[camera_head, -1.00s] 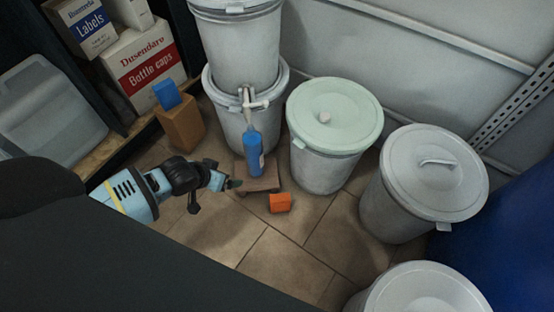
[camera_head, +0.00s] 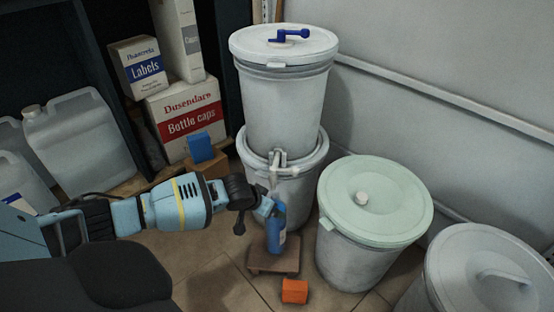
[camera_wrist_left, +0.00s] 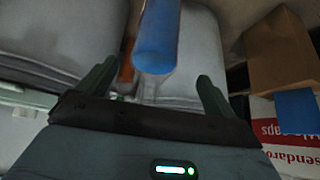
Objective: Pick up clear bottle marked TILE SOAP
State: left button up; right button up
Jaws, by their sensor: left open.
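A bottle (camera_head: 276,234) with a blue body and a pale label stands upright on a small brown block under the tap of the stacked drums. I cannot read its label. It also shows in the wrist view (camera_wrist_left: 157,38), where the picture is upside down; a clear, narrower part continues from the blue. My left gripper (camera_head: 266,207) is at the bottle's upper part in the head view. In the wrist view its two fingers (camera_wrist_left: 153,88) are apart, with the bottle lined up between them. I cannot tell whether either finger touches it. My right gripper is not in view.
The tap (camera_head: 277,160) of the lower drum (camera_head: 308,180) is just above the bottle. A green-lidded drum (camera_head: 375,200) stands close on the right. An orange block (camera_head: 294,291) lies in front of the brown block (camera_head: 274,262). Boxes and canisters fill the left shelf.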

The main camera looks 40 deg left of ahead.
aim_at(275, 224)
pick_arm(q)
jog(key=shift+w+f, duration=0.1)
jog(key=shift+f, duration=0.05)
jog(key=b+x, duration=0.2)
jog(key=x, duration=0.1)
jog(key=b+x, duration=0.1)
jog(key=shift+w+d+f+b, duration=0.3)
jog(key=shift+d+f+b, duration=0.05)
jog(key=c, duration=1.4)
grip_shut()
jog(key=shift+w+r, duration=0.1)
